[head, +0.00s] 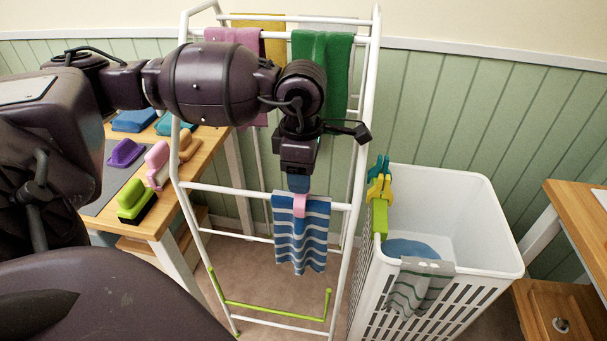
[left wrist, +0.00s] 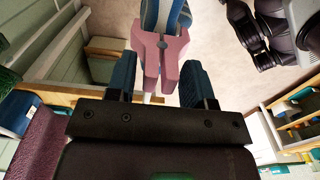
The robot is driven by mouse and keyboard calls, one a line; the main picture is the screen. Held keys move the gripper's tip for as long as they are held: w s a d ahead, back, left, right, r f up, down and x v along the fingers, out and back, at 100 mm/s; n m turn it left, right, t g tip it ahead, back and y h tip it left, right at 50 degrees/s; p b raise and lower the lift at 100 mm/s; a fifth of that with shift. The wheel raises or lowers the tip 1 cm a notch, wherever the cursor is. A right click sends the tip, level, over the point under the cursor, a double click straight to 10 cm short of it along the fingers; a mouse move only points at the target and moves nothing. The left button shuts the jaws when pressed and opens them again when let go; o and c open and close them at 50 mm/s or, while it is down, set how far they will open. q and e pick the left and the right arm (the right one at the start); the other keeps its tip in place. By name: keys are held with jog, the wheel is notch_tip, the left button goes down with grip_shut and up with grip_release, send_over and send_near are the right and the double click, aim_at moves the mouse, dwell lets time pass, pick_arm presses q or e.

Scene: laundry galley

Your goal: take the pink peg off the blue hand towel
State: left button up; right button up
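The blue hand towel (head: 301,240), with white wavy stripes, hangs over a lower front rail of the white drying rack (head: 366,110). The pink peg (head: 299,206) is clipped on the towel's top edge at the rail, with its handles pointing up. My left gripper (head: 298,184) points down just above the rail. In the left wrist view its two dark blue fingers (left wrist: 158,75) stand apart, with the handles of the pink peg (left wrist: 160,52) between them. Whether a finger touches the peg is unclear. The towel (left wrist: 150,14) shows behind the peg. My right gripper is not in view.
Pink (head: 222,36), mustard and green (head: 337,70) cloths hang on higher rails. A white basket (head: 480,220) stands right of the rack, with yellow pegs (head: 379,186) on its rim and a striped cloth (head: 415,287) over its front. A wooden table (head: 205,150) with brushes stands left.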

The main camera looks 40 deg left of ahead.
pick_arm(q)
grip_shut()
jog(key=shift+r+p, duration=0.45)
jog(key=shift+r, duration=0.9)
jog(key=shift+r+p, duration=0.8)
jog(key=shift+r, duration=1.4)
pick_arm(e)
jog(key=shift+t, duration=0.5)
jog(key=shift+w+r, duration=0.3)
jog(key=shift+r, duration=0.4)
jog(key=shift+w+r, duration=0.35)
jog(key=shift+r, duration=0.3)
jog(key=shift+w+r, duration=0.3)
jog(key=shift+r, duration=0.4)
